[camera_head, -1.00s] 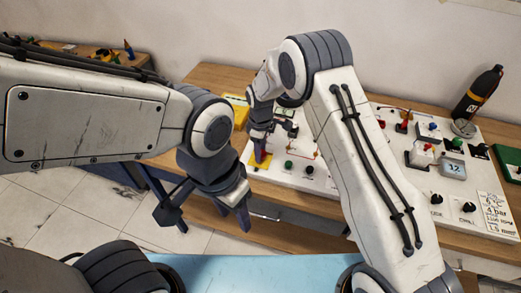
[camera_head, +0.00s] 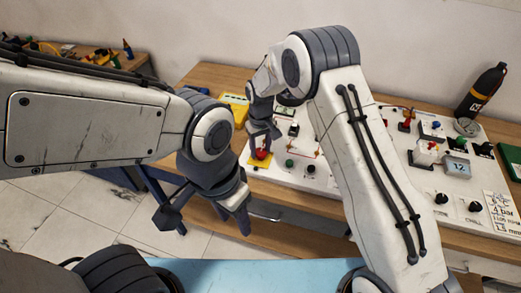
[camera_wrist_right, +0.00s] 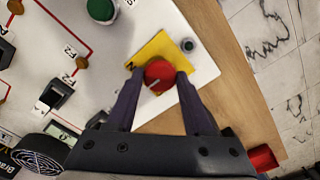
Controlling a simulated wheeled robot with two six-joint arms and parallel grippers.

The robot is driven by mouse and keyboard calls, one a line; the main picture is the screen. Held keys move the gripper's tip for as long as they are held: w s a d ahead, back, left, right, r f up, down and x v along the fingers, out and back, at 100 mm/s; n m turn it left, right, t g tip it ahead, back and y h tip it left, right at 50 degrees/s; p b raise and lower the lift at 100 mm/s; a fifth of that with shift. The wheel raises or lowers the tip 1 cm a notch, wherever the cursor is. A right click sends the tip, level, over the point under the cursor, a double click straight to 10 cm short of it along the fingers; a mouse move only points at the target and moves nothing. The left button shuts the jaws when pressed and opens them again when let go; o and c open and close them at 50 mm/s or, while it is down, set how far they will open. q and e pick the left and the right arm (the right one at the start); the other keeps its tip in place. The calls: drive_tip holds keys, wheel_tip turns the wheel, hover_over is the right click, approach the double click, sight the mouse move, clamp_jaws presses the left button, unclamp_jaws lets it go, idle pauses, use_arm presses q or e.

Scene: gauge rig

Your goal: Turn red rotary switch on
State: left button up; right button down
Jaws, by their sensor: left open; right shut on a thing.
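The red rotary switch (camera_wrist_right: 159,74) is a round red knob with a pale pointer line, on a yellow plate (camera_wrist_right: 155,50) at a corner of the white panel (camera_wrist_right: 205,60). In the head view the red knob (camera_head: 261,154) shows just below my right gripper (camera_head: 262,135). My right gripper (camera_wrist_right: 160,88) is shut on the knob, with one dark finger on each side in the right wrist view. My left gripper (camera_head: 205,218) is open and empty, in front of the table and apart from the panel.
A green knob (camera_wrist_right: 101,10) and a black rocker switch (camera_wrist_right: 57,94) sit near the red switch. A black bottle (camera_head: 482,92) stands at the back right. My right arm covers the panel's middle.

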sight(260, 151)
drive_tip(key=m, duration=0.4)
drive_tip(key=shift+m+b, duration=0.3)
drive_tip(key=shift+b, duration=0.05)
drive_tip(key=shift+r+m, duration=0.1)
drive_tip(key=shift+m, duration=1.9)
drive_tip(key=shift+c, duration=1.4)
unclamp_jaws()
wheel_tip(260, 151, up, 10)
drive_tip(key=b, duration=0.2)
drive_tip(key=shift+r, duration=0.25)
